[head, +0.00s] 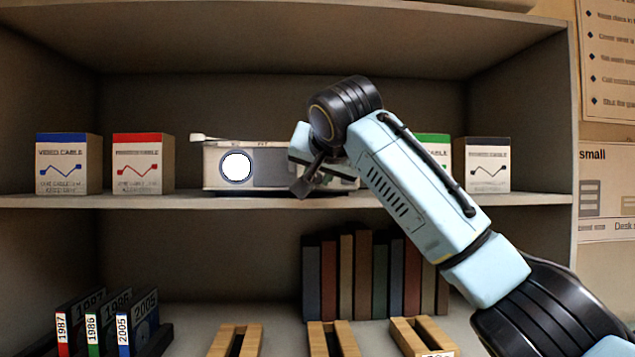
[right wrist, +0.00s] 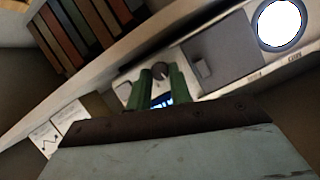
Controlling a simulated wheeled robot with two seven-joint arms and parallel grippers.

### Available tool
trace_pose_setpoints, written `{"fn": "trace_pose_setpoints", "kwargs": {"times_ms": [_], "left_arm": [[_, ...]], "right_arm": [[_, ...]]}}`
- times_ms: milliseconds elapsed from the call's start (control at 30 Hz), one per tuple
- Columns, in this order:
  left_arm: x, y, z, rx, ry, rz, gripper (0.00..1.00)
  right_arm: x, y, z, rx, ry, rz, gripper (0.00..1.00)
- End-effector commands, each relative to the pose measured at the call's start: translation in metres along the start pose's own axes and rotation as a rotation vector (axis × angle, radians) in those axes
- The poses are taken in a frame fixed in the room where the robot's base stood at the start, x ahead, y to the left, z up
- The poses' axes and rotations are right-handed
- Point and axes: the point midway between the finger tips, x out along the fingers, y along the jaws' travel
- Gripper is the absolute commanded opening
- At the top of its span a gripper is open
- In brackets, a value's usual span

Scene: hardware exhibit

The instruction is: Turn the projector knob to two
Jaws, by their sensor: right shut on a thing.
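The projector (head: 215,170) sits on the upper shelf, a pale box with a bright white round lens (head: 236,166) at its left front and a grey panel beside it. My right gripper (head: 303,187) is at the right part of its front and covers that part in the head view. In the right wrist view the projector (right wrist: 245,70) appears tilted. There the two green fingers of my right gripper (right wrist: 160,76) are shut on a dark round knob (right wrist: 158,69). The knob's setting cannot be read. My left gripper is not in view.
Video cable boxes with blue (head: 68,163) and red (head: 143,163) tops stand left of the projector. Two more boxes, green-topped (head: 434,140) and black-topped (head: 487,165), stand to the right, the green one partly behind my arm. Books (head: 328,275) and wooden holders (head: 235,340) are below.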

Motion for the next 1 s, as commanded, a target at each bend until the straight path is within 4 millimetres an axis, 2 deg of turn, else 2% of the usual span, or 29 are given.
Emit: {"fn": "trace_pose_setpoints", "kwargs": {"times_ms": [33, 500, 1000], "left_arm": [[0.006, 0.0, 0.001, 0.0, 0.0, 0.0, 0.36], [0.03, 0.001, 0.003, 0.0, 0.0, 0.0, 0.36], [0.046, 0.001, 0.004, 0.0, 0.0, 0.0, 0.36]], "right_arm": [[0.001, 0.001, 0.003, 0.044, -0.003, -0.02, 0.0], [0.002, 0.006, 0.003, 0.456, -0.024, -0.19, 0.0], [0.002, 0.01, 0.004, 0.836, -0.044, -0.347, 0.0]]}}
